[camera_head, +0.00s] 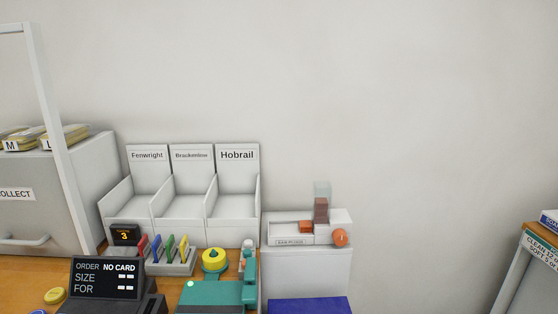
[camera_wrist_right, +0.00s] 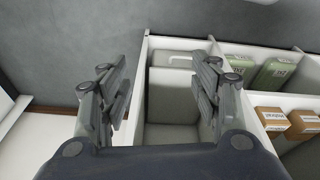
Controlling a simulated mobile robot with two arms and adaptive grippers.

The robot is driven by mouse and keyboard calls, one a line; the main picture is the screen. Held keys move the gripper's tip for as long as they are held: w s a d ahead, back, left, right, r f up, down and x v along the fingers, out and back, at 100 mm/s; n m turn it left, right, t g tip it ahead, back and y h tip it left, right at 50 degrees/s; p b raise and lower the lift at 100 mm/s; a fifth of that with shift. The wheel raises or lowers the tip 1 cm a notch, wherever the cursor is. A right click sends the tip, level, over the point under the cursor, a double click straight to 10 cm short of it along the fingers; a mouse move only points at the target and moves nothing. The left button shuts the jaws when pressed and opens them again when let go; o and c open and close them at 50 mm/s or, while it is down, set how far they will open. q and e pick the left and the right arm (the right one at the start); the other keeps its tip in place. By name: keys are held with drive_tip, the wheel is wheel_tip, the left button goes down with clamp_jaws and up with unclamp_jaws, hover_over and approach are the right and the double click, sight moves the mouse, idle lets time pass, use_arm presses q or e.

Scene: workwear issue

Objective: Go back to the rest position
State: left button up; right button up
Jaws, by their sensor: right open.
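My right gripper (camera_wrist_right: 160,95) shows in the right wrist view, its two dark fingers spread wide apart with nothing between them. It is above a white divided container (camera_wrist_right: 144,75), over a compartment in which pale panels show. Neither of my grippers appears in the head view. My left gripper is out of sight.
In the wrist view, green packs (camera_wrist_right: 275,72) and brown boxes (camera_wrist_right: 270,118) sit in compartments at right. In the head view, three labelled bins (camera_head: 235,190), an order screen (camera_head: 105,278), a teal device (camera_head: 215,296) and an ear-plug dispenser (camera_head: 285,228) stand along the wall.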

drive_tip(key=s+d+f+g, duration=0.1)
drive_tip(key=s+d+f, duration=0.2)
drive_tip(key=s+f, duration=1.5)
wheel_tip(320, 180, down, 3)
drive_tip(key=shift+s+d+f+g, duration=0.1)
drive_tip(key=shift+s+d+g, duration=0.05)
drive_tip(key=shift+s+g, duration=0.2)
